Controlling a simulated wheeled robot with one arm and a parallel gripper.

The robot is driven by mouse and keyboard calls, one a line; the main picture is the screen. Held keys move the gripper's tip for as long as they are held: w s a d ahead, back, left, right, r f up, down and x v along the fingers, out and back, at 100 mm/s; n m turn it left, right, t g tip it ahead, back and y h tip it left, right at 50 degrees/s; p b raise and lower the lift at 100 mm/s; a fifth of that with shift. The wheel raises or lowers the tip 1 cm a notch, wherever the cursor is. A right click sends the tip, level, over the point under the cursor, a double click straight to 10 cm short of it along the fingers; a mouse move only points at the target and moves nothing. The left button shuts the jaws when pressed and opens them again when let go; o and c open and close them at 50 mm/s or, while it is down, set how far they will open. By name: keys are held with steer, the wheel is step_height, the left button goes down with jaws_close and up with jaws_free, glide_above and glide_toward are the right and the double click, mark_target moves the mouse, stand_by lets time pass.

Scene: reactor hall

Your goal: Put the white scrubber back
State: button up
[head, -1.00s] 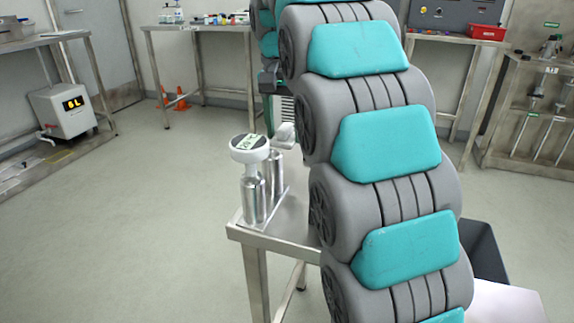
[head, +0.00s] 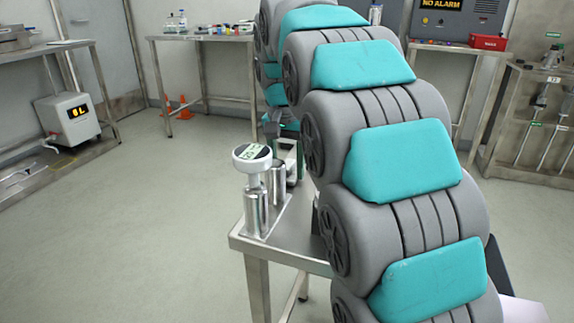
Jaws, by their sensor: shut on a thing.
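A white round-headed device (head: 252,157) with a dark top face and a small pale-green label stands upright in the front metal cup (head: 256,213). I cannot tell whether it is the white scrubber. A second metal cup (head: 278,184) stands just behind it on the same small rack (head: 270,226), at the table's left corner. My gripper (head: 286,156) is small and partly hidden by my own arm, low and close behind the back cup. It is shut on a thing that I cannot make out. Whether it touches the cup or rack is hidden.
The steel table (head: 285,245) holds the rack, and my arm covers most of it. A back bench (head: 200,37) carries small bottles. A red bin (head: 488,42) sits on the right bench. A boxy device (head: 68,119) stands at left.

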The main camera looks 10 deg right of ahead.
steer(key=shift+f, duration=0.1)
steer(key=o, duration=1.3)
steer(key=shift+s+a+r, duration=0.15)
steer(key=shift+s+r, duration=0.05)
steer(key=shift+r, duration=1.75)
steer(key=shift+s+a+r, duration=0.1)
steer(key=shift+s+r, duration=0.05)
steer(key=shift+r, duration=1.75)
